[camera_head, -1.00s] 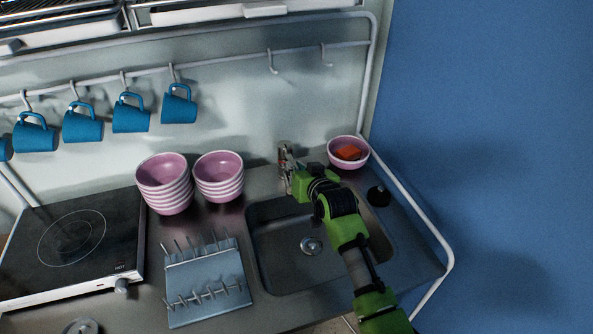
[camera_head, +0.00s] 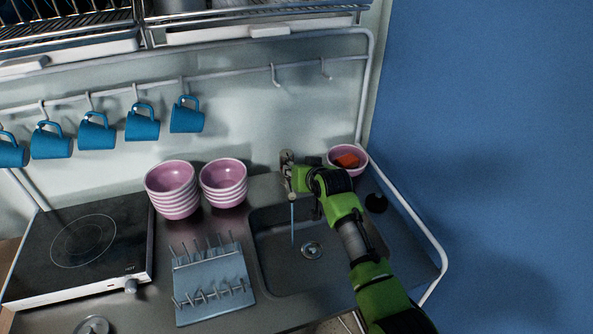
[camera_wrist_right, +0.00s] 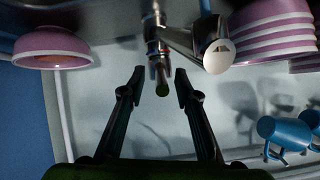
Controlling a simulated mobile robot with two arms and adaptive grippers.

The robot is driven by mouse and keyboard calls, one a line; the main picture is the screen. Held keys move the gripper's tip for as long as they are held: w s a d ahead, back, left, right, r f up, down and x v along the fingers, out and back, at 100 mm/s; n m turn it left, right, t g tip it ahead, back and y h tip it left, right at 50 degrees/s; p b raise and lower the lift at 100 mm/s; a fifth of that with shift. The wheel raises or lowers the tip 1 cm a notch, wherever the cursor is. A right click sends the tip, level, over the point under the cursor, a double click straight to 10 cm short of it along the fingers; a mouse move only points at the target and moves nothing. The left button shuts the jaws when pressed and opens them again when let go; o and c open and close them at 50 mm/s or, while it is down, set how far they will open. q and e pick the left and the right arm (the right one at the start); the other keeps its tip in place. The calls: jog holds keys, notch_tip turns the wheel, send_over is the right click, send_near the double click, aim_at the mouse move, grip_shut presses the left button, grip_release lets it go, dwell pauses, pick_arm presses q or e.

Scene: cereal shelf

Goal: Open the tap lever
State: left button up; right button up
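The metal tap (camera_head: 287,160) stands at the back edge of the sink (camera_head: 262,245). A thin stream of water (camera_head: 292,222) runs down from it into the basin. My right gripper (camera_head: 296,178) is at the tap, its fingertips hard to make out there. In the right wrist view, which looks upside down, the tap body (camera_wrist_right: 153,30) and its spout (camera_wrist_right: 217,55) are close. The dark-ended tap lever (camera_wrist_right: 162,88) points between the two fingertips of my right gripper (camera_wrist_right: 159,86). The fingers are spread, with a gap on both sides of the lever. My left gripper is not in view.
A pink bowl with an orange thing (camera_head: 346,160) stands right of the tap. Stacks of pink bowls (camera_head: 223,190) stand to its left. A blue rack (camera_head: 212,285) lies left of the sink, beside a hob (camera_head: 80,245). Blue mugs (camera_head: 186,117) hang on the wall rail.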

jog(key=shift+s, duration=0.1)
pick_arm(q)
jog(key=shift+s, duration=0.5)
pick_arm(e)
jog(key=v, duration=1.2)
